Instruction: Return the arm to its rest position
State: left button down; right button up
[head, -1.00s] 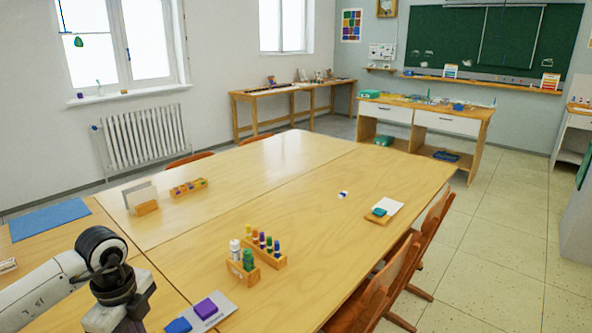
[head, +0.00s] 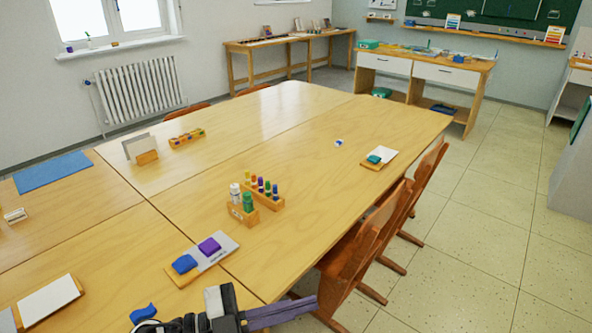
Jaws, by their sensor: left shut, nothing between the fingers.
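My left gripper (head: 308,303) is at the bottom of the head view, beyond the near edge of the long table (head: 300,160). Its greyish-purple fingers point right and are shut with nothing between them. The dark wrist and white part of my left arm (head: 205,312) lie low in the picture; the rest of the arm is out of view. My right gripper does not show.
Near the gripper are a board (head: 220,252) with blue and purple blocks, a loose blue piece (head: 143,313) and a chair (head: 365,245). Farther in stand wooden holders with bottles and pegs (head: 244,211). The floor (head: 470,250) at the right is clear.

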pick_arm(q)
jog(key=w+a+f+n+t+y, duration=0.2)
jog(key=a+f+n+t+y, duration=0.8)
jog(key=n, duration=0.4)
jog(key=s+a+f+n+g+y, duration=0.2)
jog(key=s+a+f+g, duration=0.1)
jog(key=s+f, duration=0.5)
jog(key=s+a+f+n+g+y, duration=0.2)
jog(key=s+a+f+g+y, duration=0.1)
jog(key=s+f, duration=0.5)
jog(key=shift+s+a+f+g, duration=0.15)
jog(key=shift+a+g, duration=0.35)
jog(key=shift+a, duration=0.1)
